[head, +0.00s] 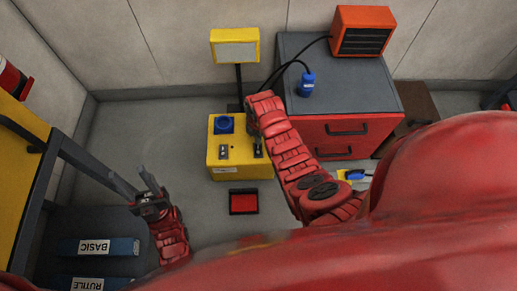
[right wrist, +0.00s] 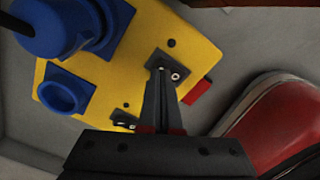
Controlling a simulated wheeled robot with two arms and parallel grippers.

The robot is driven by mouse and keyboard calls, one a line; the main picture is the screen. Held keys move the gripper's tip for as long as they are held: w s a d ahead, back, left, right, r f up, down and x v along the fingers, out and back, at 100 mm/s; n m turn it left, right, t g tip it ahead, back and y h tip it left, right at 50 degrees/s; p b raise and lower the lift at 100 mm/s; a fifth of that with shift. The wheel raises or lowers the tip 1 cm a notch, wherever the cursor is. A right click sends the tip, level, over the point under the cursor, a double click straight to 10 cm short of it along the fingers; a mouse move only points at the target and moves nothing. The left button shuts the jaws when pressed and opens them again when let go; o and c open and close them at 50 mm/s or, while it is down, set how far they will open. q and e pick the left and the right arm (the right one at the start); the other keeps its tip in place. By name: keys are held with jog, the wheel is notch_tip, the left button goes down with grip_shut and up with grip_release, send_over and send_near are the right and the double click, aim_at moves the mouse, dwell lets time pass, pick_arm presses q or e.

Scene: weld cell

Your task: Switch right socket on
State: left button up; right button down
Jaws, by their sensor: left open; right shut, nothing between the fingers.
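The yellow socket box (head: 240,172) stands on the floor at mid-picture in the head view. Its left blue socket (head: 224,124) and left switch (head: 223,150) show there; my right arm hides the right socket. In the right wrist view, the left socket (right wrist: 65,95) looks empty, and a blue plug (right wrist: 50,25) sits at the right socket. My right gripper (right wrist: 160,75) is shut and empty, its tips at the right switch (right wrist: 176,76). I cannot tell whether they touch, or the switch's position. My left gripper (head: 136,180) is open and empty, left of the box.
A grey-topped red cabinet (head: 345,85) stands right of the box, with an orange heater (head: 363,32) and a loose blue plug (head: 307,84) on top. A yellow lamp (head: 235,48) stands behind. A red-black pad (head: 243,201) lies in front. Blue labelled packs (head: 95,247) are lower left.

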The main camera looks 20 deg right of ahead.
jog(key=shift+f+b, duration=0.7)
jog(key=shift+f, duration=0.4)
dwell(0.6)
jog(key=shift+r, duration=0.1)
jog(key=shift+r+p, duration=2.35)
jog(key=shift+r, duration=1.15)
jog(key=shift+s+f, duration=0.1)
jog(key=shift+f, duration=0.05)
